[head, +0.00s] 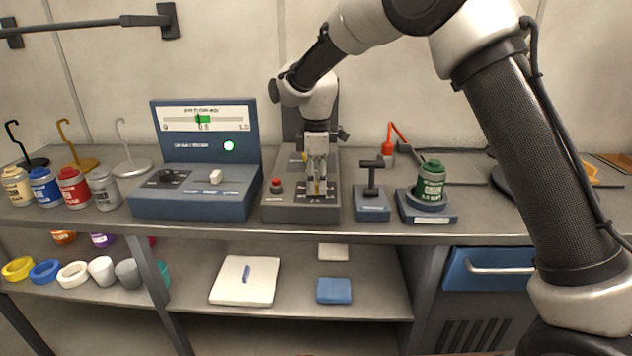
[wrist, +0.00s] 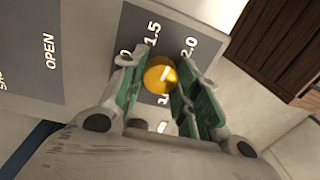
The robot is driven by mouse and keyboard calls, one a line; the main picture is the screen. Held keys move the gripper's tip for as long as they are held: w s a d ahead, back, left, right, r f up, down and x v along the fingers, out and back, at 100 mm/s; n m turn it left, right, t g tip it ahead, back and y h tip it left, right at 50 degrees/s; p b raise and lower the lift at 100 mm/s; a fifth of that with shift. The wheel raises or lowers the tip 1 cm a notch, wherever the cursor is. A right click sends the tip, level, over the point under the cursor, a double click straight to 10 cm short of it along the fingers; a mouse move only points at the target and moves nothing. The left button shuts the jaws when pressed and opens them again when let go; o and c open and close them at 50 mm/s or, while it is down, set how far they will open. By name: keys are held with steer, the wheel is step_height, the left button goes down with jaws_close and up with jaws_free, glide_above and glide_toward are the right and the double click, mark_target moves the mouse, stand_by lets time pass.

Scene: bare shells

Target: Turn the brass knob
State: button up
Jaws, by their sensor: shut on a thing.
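The brass knob (wrist: 160,75) shows in the wrist view as a round, gold-coloured cap on a dark dial plate marked "1.5" and "2.0". My gripper (wrist: 158,85) points down over it, with a green-padded finger on each side, shut on the knob. In the head view my gripper (head: 317,188) is over the front of the grey control box (head: 290,213), and the fingers mostly hide the knob there. The knob's pointer or set value cannot be made out clearly.
A blue console (head: 190,207) with a lit gauge stands left of the box, with a red button (head: 276,185) on the box's left. A T-handled blue block (head: 371,205) and a green canister (head: 430,182) stand close on the right. Several paint jars line the left.

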steer(key=m, duration=0.3)
steer(key=shift+m, duration=0.4)
steer(key=m, duration=0.3)
steer(key=shift+m, duration=0.3)
steer(key=m, duration=0.3)
steer(key=shift+m+y, duration=0.3)
steer(key=m, duration=0.3)
steer(key=shift+d+m+t, duration=0.1)
steer(key=shift+m+t, duration=0.2)
steer(key=m, duration=0.3)
steer(key=shift+s+m, duration=0.1)
steer(key=shift+m, duration=0.2)
steer(key=m, duration=0.3)
steer(key=shift+m, duration=0.4)
steer(key=m, duration=0.3)
steer(key=shift+t, duration=0.3)
steer(key=shift+s+m, duration=0.1)
steer(key=shift+m, duration=1.9)
